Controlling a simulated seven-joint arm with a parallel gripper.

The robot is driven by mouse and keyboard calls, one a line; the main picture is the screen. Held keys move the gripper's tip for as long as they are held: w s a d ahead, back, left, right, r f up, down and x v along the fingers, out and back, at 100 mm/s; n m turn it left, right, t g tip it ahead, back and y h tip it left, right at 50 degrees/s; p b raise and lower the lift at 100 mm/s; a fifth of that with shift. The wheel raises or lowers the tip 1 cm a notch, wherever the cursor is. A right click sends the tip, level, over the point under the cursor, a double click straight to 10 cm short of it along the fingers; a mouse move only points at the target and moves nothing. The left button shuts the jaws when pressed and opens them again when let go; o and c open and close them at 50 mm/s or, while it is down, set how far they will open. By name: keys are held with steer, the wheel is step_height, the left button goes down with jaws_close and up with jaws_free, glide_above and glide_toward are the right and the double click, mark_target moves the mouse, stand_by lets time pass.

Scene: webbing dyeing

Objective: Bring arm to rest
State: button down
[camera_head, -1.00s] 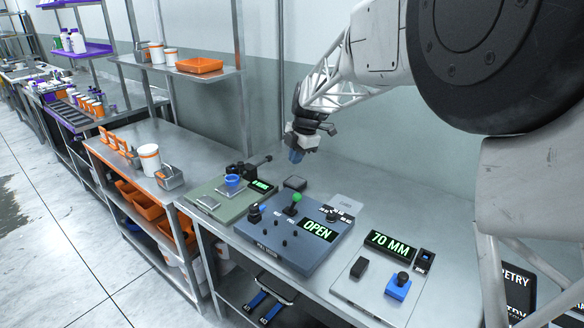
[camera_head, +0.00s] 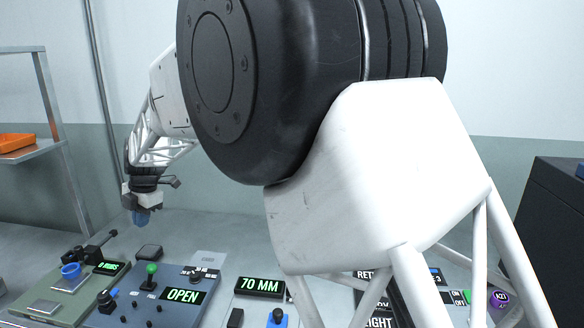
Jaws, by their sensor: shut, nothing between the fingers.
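My gripper (camera_head: 141,216) hangs at the left end of my arm, above the back of the metal bench. It points down, is shut and holds nothing. It is apart from the panels below it. The large black joint and white links of my arm fill the middle of the view and hide part of the bench.
A blue-grey panel (camera_head: 130,318) with a green-knobbed lever (camera_head: 151,270) and an "OPEN" display (camera_head: 183,295) lies below the gripper. A "70 MM" display (camera_head: 261,287) is to its right. A green panel (camera_head: 60,305) lies left. An orange tray (camera_head: 14,142) sits on a shelf.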

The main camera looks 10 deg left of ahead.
steer(key=s+d+r+m+t, duration=0.1)
steer(key=d+r+m, duration=0.3)
steer(key=d, duration=0.9)
steer(key=s+d+r+m, duration=0.2)
steer(key=d+m, duration=0.4)
steer(key=d, duration=0.8)
steer(key=s+d+r+m+t, duration=0.1)
steer(key=d+r+m, duration=0.3)
steer(key=d, duration=0.9)
steer(key=s+d+f+m+t+h, duration=0.1)
steer(key=s+d+m, duration=0.45)
steer(key=d, duration=0.35)
steer(key=s+d+f+m+h, duration=0.1)
steer(key=s+d+f+m, duration=0.1)
steer(key=s+d+m, duration=0.5)
steer(key=s+d+f+m, duration=0.5)
steer(key=s+d+m, duration=0.1)
steer(key=s+d, duration=0.5)
steer(key=shift+s+d+f+m+h, duration=0.15)
steer(key=shift+s+d+m+h, duration=0.2)
steer(key=shift+s, duration=0.6)
steer(key=shift+w+a, duration=0.15)
